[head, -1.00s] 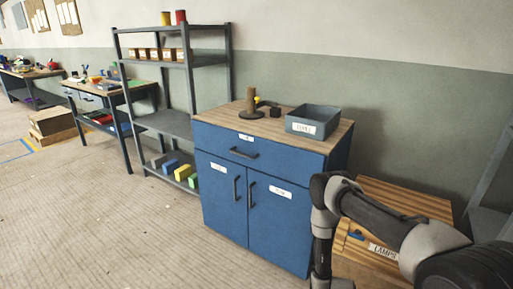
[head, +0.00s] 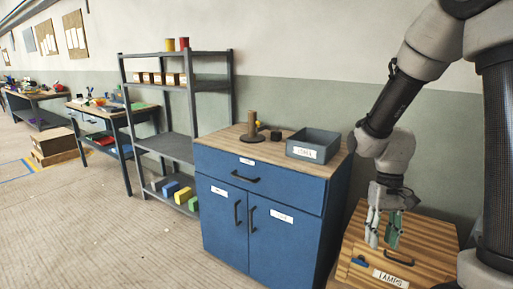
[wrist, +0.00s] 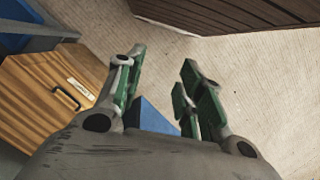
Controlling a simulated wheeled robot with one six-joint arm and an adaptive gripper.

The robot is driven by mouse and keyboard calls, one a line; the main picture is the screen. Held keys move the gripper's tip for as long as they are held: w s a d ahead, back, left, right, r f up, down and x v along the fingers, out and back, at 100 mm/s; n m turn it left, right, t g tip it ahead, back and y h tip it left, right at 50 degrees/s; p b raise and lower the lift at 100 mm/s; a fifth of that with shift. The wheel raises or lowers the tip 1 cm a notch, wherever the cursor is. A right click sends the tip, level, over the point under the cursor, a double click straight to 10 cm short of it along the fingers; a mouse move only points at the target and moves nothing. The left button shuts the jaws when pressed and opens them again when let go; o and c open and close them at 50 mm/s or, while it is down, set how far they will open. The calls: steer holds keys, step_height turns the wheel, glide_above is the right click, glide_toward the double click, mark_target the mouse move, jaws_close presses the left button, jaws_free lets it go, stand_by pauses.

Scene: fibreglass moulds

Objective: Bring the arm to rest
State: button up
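My arm hangs down at the right of the head view, with my gripper (head: 381,244) pointing downward in front of a wooden box (head: 430,235) labelled LAMPS. In the wrist view the two green-padded fingers of my gripper (wrist: 161,60) stand apart. A blue shape (wrist: 152,116) shows low between them; I cannot tell what it is or how far off it lies. The wooden box also shows in the wrist view (wrist: 40,75), at the left.
A blue cabinet (head: 265,190) stands left of the wooden box. On it are a grey labelled bin (head: 313,146) and a brown post on a dark base (head: 251,130). A grey shelf (head: 176,146) is farther left. The floor (head: 110,240) in front is open.

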steer(key=s+d+r+t, duration=0.2)
steer(key=s+r, duration=0.3)
steer(key=r, duration=0.4)
steer(key=s+d+r+t, duration=0.2)
steer(key=s+r+t, duration=0.3)
steer(key=r, duration=0.5)
steer(key=shift+s+h, duration=0.3)
steer(key=shift+s, duration=0.15)
steer(key=shift+r, duration=0.1)
